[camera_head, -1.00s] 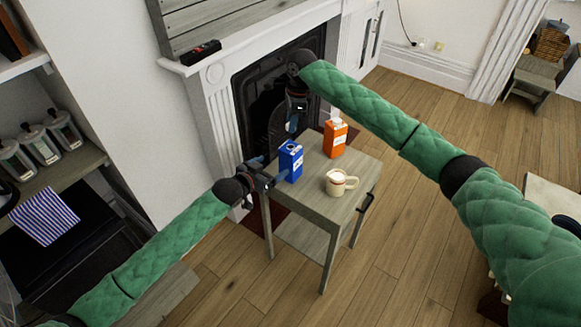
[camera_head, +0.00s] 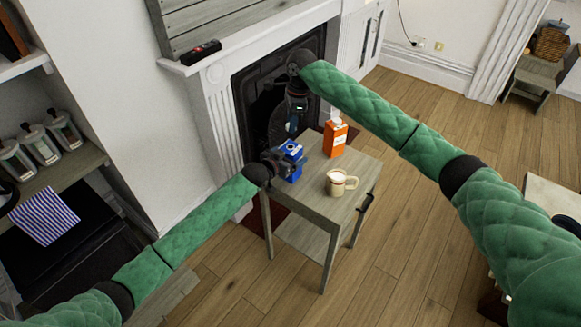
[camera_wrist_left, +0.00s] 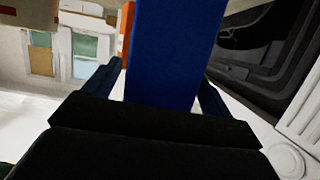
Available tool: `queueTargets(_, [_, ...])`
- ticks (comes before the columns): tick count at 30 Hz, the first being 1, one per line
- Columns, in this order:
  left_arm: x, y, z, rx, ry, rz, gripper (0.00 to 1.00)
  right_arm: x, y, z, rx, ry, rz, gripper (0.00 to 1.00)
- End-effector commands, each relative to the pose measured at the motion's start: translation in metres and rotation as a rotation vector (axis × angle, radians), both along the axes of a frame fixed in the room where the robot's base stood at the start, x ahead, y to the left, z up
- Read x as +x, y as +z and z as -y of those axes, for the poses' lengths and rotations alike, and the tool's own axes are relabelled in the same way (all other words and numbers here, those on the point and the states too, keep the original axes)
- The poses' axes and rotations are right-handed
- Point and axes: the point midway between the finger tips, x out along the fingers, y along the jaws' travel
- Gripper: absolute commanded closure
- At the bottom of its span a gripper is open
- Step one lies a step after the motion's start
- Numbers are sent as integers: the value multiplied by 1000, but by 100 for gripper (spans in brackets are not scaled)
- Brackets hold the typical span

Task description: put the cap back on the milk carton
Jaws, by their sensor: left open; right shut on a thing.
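The blue carton (camera_head: 291,172) stands upright on the small grey wooden table (camera_head: 316,213); it also fills the middle of the left wrist view (camera_wrist_left: 176,50). My left gripper (camera_head: 290,160) is open, with a finger on each side of the carton's upper part and hides some of it. In the wrist view, gaps show beside the fingers. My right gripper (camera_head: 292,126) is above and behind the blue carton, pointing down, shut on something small. The held thing is too small and dark to make out; no loose cap shows elsewhere.
An orange carton (camera_head: 335,140) with a white top stands behind the blue one, to the right. A cream mug (camera_head: 336,184) stands at the table's front right. The fireplace (camera_head: 262,92) is close behind the table. The table's front is bare.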

Motion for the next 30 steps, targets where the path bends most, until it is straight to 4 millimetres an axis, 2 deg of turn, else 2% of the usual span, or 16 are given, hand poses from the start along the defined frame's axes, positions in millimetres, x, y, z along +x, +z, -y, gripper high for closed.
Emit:
queueTargets(12, [4, -2, 3, 0, 0, 0, 17, 0, 0, 0, 0, 0, 0, 92])
queueTargets(22, [4, -2, 3, -1, 0, -1, 82, 0, 0, 0, 0, 0, 0, 92])
queueTargets(26, [4, -2, 3, -1, 0, -1, 82, 0, -3, 0, 0, 0, -1, 92])
queueTargets(30, [4, -2, 3, -1, 0, -1, 82, -1, -16, -1, 2, 0, -2, 92])
